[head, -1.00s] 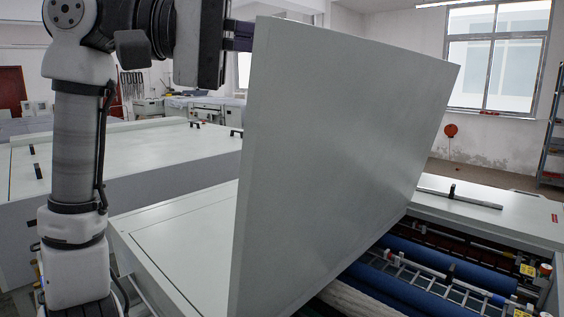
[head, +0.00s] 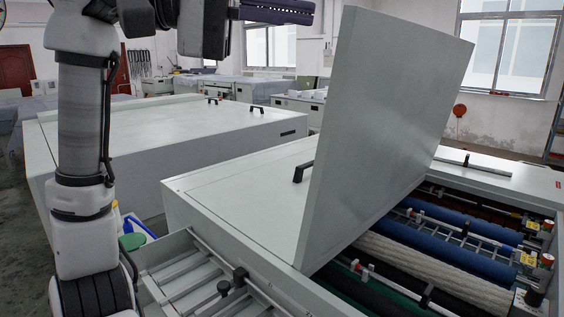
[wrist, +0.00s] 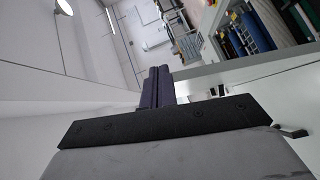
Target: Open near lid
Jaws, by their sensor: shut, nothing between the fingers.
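The raised lid (head: 385,130), a large pale grey panel, stands steeply up from the plate processor (head: 240,190) in the head view. It leans to the right, and blue and cream rollers show in the open bay beside it. My gripper (head: 311,12) is at the top edge of the head view, up and left of the lid's top corner, with a visible gap to it. In the wrist view its two dark purple fingers (wrist: 156,86) lie together with nothing between them. The lid's far face is hidden.
A black handle (head: 303,172) stands on the flat cover left of the lid. Another long machine (head: 150,140) stands at the back left. A tray with rails (head: 205,275) lies in front. The rollers (head: 460,240) are exposed at right.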

